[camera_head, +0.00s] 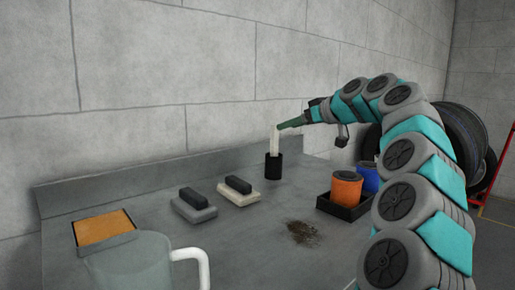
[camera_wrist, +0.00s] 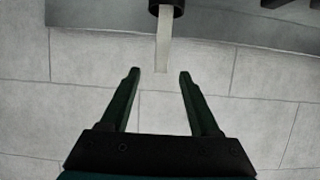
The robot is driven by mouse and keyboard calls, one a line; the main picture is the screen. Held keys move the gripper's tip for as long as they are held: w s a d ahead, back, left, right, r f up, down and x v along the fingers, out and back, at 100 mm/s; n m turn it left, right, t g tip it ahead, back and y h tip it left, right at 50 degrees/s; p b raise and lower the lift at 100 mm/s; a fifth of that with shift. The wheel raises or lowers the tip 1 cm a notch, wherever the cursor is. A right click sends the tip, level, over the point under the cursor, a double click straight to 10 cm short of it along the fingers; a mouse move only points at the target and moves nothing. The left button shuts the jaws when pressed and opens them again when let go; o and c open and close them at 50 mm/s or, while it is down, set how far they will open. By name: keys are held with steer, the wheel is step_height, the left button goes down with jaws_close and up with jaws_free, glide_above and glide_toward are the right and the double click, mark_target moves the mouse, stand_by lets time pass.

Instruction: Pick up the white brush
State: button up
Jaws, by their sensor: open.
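A cream-white block with a dark grip on top, like a brush (camera_head: 238,192), lies on the grey bench. A similar grey one (camera_head: 193,208) lies to its left. Behind and to the right, a pale flat strip (camera_head: 274,140) stands upright in a black cup (camera_head: 273,167); I cannot tell what it is. My gripper (camera_head: 281,126) is open at the strip's upper end. In the wrist view the strip (camera_wrist: 164,42) hangs from the black cup (camera_wrist: 178,8), its end between the open fingertips (camera_wrist: 159,74), with gaps on both sides. The block brushes are not in the wrist view.
A clear jug (camera_head: 135,265) with a white handle is at the front left, by an orange-brown pad (camera_head: 104,228). A dark tray (camera_head: 343,209) holds an orange can (camera_head: 346,189) and a blue can (camera_head: 368,178). A dark stain (camera_head: 304,233) marks the bench. A wall stands behind.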

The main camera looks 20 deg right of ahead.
mark_target(275, 131)
steer(key=p+x, duration=0.1)
steer(key=x, duration=0.6)
steer(key=shift+w+a, duration=0.1)
steer(key=shift+a, duration=0.15)
jaws_close()
stand_by(0.3)
steer(key=shift+f, duration=0.1)
stand_by(0.8)
